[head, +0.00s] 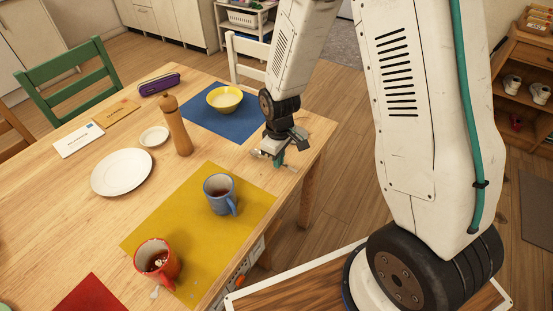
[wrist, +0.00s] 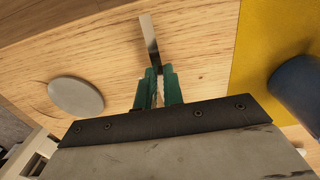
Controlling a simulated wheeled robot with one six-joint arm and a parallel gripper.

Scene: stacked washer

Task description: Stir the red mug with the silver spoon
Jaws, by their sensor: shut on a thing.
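The red mug (head: 170,269) stands upright at the near edge of the yellow mat, with dark liquid and pale bits inside. My gripper (head: 277,158) is over the table's right corner, beyond the blue mug and well apart from the red mug. In the wrist view its green fingers (wrist: 158,87) are shut on a thin silver strip, which looks like the handle of the silver spoon (wrist: 149,36). The spoon's bowl is not clearly seen. The red mug is outside the wrist view.
A blue mug (head: 219,194) stands on the yellow mat (head: 187,210), between gripper and red mug. A pepper mill (head: 176,127), white plate (head: 121,173) and yellow bowl (head: 224,98) stand farther back. A small pale thing (head: 155,293) lies beside the red mug.

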